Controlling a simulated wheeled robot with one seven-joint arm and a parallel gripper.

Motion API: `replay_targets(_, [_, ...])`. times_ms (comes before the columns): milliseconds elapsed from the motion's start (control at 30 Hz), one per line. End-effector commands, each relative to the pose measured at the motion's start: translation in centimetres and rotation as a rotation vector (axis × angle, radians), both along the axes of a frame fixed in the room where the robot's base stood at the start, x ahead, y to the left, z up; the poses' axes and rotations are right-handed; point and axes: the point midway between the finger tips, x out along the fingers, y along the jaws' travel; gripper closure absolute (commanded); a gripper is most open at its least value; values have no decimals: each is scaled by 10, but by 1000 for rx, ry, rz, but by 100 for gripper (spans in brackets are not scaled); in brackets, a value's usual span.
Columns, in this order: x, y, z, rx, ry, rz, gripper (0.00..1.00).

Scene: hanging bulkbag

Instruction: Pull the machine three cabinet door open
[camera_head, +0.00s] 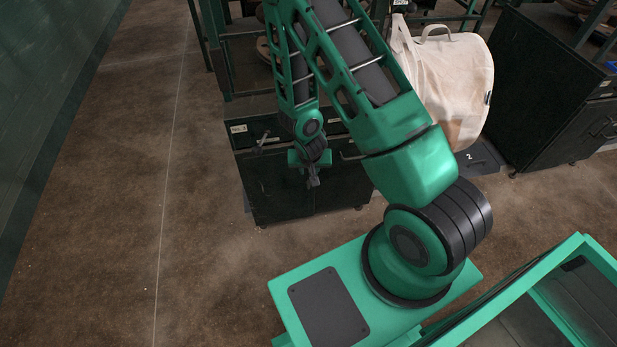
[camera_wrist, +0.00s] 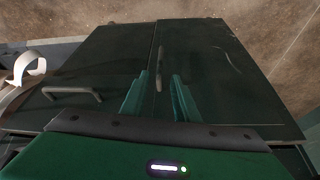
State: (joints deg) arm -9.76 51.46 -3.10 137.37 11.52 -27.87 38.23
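A slim handle (camera_wrist: 159,57) lies along that seam, and a bar handle (camera_wrist: 72,93) is on the left panel. My gripper (camera_head: 313,182) hangs in front of the cabinet. In the wrist view my gripper (camera_wrist: 161,78) is open, its two green fingers apart with the slim handle between them in the picture. I cannot tell whether they touch it. The door looks shut.
A beige bulk bag (camera_head: 450,85) hangs to the right of the cabinet, above a dark platform marked 2 (camera_head: 480,160). Another dark cabinet (camera_head: 550,90) stands farther right. The brown floor (camera_head: 200,230) is clear at the left and in front of the cabinet.

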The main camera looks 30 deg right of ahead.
Motion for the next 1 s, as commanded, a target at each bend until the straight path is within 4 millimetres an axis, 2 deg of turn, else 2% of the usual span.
replay_targets(167, [5,-3,-16,0,2,0,72])
replay_targets(633, [30,-15,-81,0,1,0,72])
replay_targets(800, [35,-17,-93,0,0,1,72])
replay_targets(1000, [36,-18,-97,0,0,1,72])
